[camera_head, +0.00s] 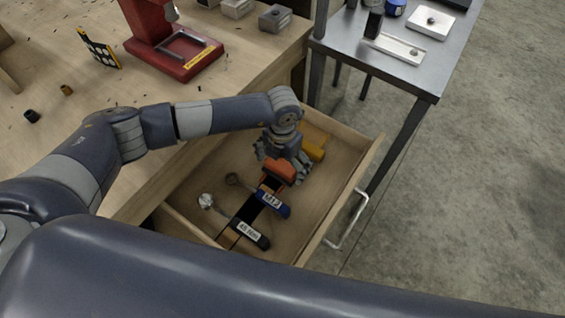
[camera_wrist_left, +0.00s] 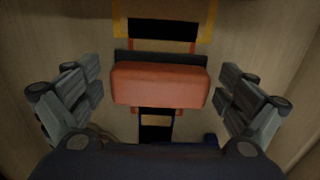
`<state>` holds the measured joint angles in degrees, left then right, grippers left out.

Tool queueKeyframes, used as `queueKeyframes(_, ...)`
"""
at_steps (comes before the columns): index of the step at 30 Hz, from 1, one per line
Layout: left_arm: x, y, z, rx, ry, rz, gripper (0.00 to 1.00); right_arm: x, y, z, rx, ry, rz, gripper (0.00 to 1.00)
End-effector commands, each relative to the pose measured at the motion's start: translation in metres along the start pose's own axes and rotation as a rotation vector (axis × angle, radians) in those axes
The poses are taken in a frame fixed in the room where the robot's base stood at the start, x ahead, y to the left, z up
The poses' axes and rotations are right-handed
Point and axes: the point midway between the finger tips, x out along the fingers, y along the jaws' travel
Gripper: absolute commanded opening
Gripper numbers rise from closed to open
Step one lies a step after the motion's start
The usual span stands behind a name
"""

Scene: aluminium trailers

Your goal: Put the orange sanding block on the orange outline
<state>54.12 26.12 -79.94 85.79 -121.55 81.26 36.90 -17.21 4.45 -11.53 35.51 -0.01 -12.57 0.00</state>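The orange sanding block (camera_head: 278,170) is in the open drawer, partly hidden by my left gripper (camera_head: 287,165). In the left wrist view the block (camera_wrist_left: 160,86) lies crosswise between the spread fingers of my left gripper (camera_wrist_left: 160,98), with gaps on both sides. A dark strip runs along its far edge. Parts of the orange outline (camera_wrist_left: 193,47) show beyond the block and just below it, so the block covers its middle. I cannot tell whether it lies fully flat. My right gripper is not in view.
The drawer (camera_head: 322,222) also holds a blue-handled tool marked M12 (camera_head: 272,203), a dark-handled tool (camera_head: 246,232) and a yellow item (camera_head: 313,148). A yellow outline (camera_wrist_left: 205,22) shows beyond the block. A metal table (camera_head: 425,75) stands to the right.

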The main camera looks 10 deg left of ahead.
Motion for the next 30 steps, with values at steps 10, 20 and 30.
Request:
queueKeyframes(10, -0.002, 0.000, 0.000, 0.000, 0.000, 0.000, 1.00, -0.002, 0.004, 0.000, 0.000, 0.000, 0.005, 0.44)
queueKeyframes(20, -0.055, 0.000, 0.002, 0.001, -0.006, 0.000, 1.00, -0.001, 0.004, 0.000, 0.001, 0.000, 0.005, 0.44)
queueKeyframes(30, -0.114, 0.000, 0.001, 0.000, -0.002, 0.000, 1.00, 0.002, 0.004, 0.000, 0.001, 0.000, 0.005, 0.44)
